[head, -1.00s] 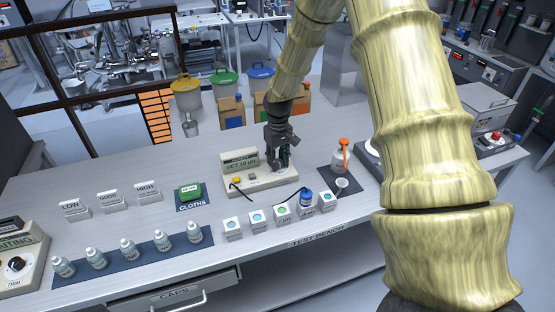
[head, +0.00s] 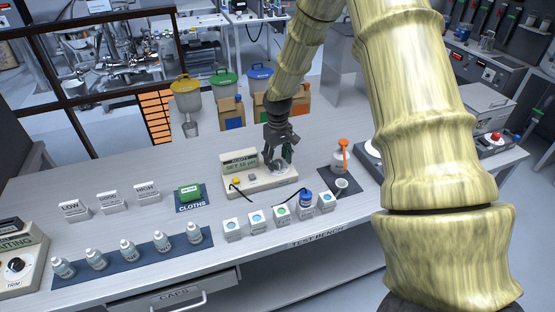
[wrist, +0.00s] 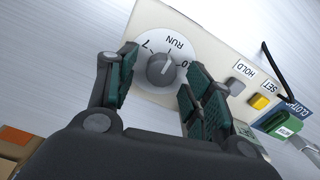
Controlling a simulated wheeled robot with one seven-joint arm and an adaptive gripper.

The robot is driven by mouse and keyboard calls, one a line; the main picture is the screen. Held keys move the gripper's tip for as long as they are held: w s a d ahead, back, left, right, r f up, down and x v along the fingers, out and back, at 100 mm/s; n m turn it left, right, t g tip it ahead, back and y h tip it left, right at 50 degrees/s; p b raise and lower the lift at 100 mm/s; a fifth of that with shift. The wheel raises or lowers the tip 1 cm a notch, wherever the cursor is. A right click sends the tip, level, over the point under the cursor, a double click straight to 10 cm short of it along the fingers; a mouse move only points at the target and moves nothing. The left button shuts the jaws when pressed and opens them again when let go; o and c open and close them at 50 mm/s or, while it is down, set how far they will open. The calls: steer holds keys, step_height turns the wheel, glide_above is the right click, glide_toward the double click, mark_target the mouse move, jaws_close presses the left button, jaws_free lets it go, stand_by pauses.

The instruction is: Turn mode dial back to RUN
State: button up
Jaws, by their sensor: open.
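The mode dial is a grey knob (wrist: 161,70) on a white disc marked RUN, 7 and 10, on a cream meter box (head: 258,187). In the wrist view its pale pointer line appears aimed toward RUN. The box's display (head: 240,162) seems to read "SET 10 pH", though it is small. My gripper (head: 279,162) is over the box's right end, pointing down. In the wrist view my gripper (wrist: 160,88) is open, with its green-padded fingers apart on either side of the knob; I cannot tell whether either touches it.
HOLD (wrist: 236,86) and yellow SET (wrist: 259,102) buttons sit beside the dial. A black cable (head: 241,194) crosses the box's front.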

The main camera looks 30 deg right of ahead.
mark_target(278, 161)
step_height(278, 161, up, 12)
steer(key=shift+f, duration=0.25)
stand_by(0.6)
